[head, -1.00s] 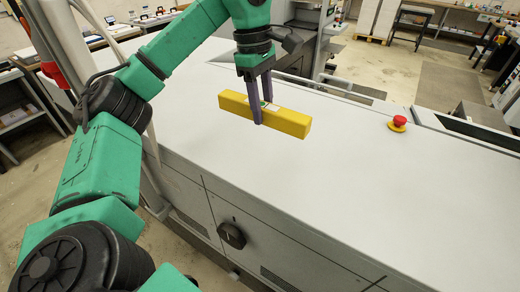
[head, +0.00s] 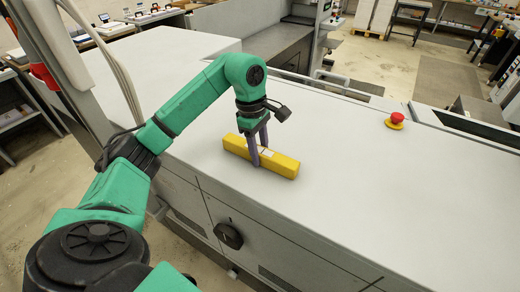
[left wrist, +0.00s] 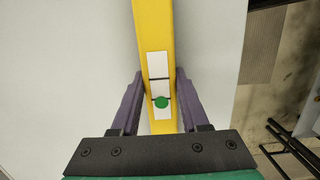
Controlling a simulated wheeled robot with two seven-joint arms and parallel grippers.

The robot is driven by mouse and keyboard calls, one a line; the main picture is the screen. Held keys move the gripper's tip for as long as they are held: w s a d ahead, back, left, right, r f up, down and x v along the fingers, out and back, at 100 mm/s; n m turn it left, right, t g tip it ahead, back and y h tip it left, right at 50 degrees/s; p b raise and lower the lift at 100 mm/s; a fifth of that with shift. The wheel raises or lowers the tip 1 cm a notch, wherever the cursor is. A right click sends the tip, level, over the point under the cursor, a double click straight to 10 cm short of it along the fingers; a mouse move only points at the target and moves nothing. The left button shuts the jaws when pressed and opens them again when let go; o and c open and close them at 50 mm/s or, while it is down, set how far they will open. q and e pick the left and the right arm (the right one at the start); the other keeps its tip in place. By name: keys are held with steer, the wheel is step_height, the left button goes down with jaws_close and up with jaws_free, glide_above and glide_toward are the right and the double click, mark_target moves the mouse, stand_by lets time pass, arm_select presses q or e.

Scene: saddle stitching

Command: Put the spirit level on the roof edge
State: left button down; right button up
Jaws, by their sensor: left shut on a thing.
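The yellow spirit level (head: 283,167) is a long bar at the near edge of the white machine top, the roof (head: 330,140), in the head view. My left gripper (head: 259,158) is shut on its middle from above. The level lies roughly along the near roof edge and looks at or very close to the surface; whether it touches cannot be told. In the left wrist view the level (left wrist: 154,30) runs between the two purple fingers, with a white label and a green vial facing the camera. My right gripper is not in view.
A red emergency button (head: 397,118) on a yellow base stands on the roof to the right. A black knob (head: 229,235) sticks out of the machine's front face below the level. The roof between level and button is clear.

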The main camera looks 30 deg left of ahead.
arm_select(q)
steer(key=shift+c, duration=2)
jaws_free()
steer(key=shift+s, duration=0.1)
steer(key=shift+r+b, duration=0.3)
steer(key=shift+r, duration=0.05)
step_height(320, 180, up, 11)
steer(key=a, duration=0.1)
steer(key=shift+a+r+p, duration=0.15)
steer(key=shift+a+p, duration=0.15)
steer(key=shift+a, duration=0.05)
